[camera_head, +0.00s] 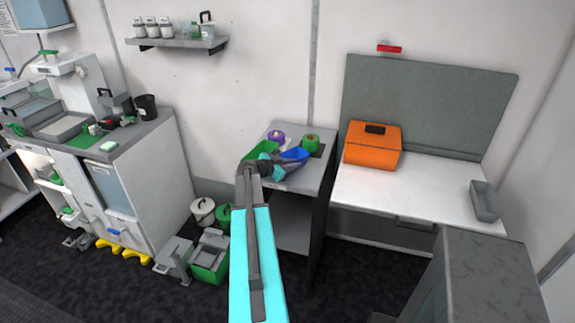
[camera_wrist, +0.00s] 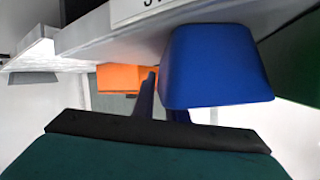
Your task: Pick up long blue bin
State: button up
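The long blue bin (camera_head: 294,154) is on the small grey side table, partly hidden by my gripper (camera_head: 288,164). In the wrist view the blue bin (camera_wrist: 215,65) is large and close, right of centre, with its smooth blue outside facing the camera. My gripper reaches over the table from the front left, right at the bin. In the wrist view a dark finger-like part stands beside the bin's left side. The bin and the dark strip of my gripper cover the rest, so I cannot tell the finger gap or whether they touch the bin.
A green bin (camera_head: 260,151) lies just left of the gripper. A purple roll (camera_head: 276,137) and a green roll (camera_head: 310,143) stand behind. An orange box (camera_head: 372,146) sits on the white desk (camera_head: 400,190) to the right. Green and grey containers stand on the floor left of the table.

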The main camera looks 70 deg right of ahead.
grip_shut()
jog(key=shift+r, duration=0.25)
jog(key=shift+r+b, duration=1)
jog(key=shift+r, duration=0.25)
jog(key=shift+s+a+r, duration=0.1)
jog(key=shift+a+r, duration=0.1)
jog(key=shift+a, duration=0.05)
jog(key=s+a+b, duration=0.2)
jog(key=a, duration=0.5)
jog(key=s+a+r+b, duration=0.1)
jog(key=s+a+b, duration=0.1)
jog(key=a, duration=0.5)
jog(key=shift+a+r+b, duration=0.15)
jog(key=shift+r+b, duration=0.15)
jog(key=shift+b, duration=0.5)
jog(key=shift+s, duration=0.1)
